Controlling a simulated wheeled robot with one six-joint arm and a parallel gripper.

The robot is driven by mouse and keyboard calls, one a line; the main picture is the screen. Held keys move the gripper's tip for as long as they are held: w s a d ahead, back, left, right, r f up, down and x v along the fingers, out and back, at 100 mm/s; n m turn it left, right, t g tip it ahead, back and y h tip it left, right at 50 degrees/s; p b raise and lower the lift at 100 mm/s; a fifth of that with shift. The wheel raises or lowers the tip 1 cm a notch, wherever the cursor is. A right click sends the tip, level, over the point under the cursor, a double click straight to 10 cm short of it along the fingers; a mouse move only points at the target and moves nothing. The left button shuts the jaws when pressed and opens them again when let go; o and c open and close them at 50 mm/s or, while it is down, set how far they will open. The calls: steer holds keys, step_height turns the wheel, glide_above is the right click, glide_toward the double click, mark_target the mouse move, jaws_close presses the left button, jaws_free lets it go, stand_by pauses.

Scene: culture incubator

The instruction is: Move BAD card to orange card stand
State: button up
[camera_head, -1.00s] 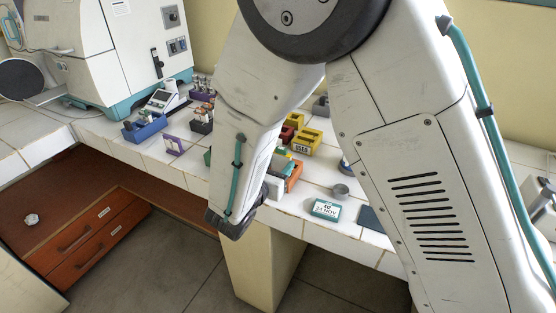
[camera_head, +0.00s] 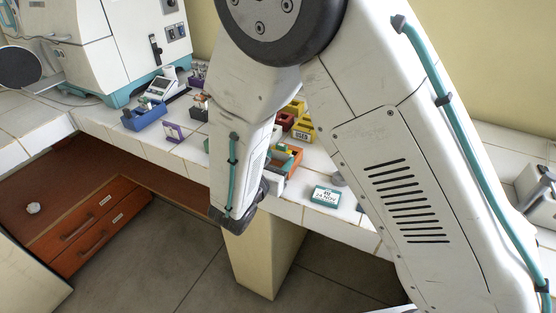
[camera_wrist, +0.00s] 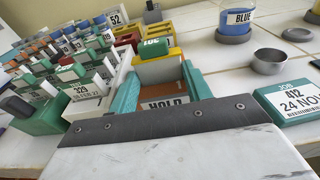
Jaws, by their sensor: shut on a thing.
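The orange card stand (camera_head: 291,161) is on the white tiled bench in the head view, partly behind my arm. In the wrist view the orange stand (camera_wrist: 160,73) is straight ahead, with a HOLD label (camera_wrist: 168,103) low on it. My gripper (camera_wrist: 161,68) is close to the stand; its teal fingers appear on either side of the orange in the picture. The gripper's pale body and dark screwed edge cover the bottom of the wrist view. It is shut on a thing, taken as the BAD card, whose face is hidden. No BAD label is readable.
A yellow USED stand (camera_head: 302,135) is just behind. A teal-and-white date block (camera_wrist: 293,101) and metal cup (camera_wrist: 270,61) are to the right. Racks of cards and tubes (camera_wrist: 85,75) crowd the left, and a BLUE jar (camera_wrist: 236,18) stands behind. The bench's front edge (camera_head: 290,212) is near.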

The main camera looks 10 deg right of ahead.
steer(key=o, duration=1.1)
steer(key=v, duration=0.7)
steer(key=shift+s+a, duration=0.15)
steer(key=shift+s, duration=0.15)
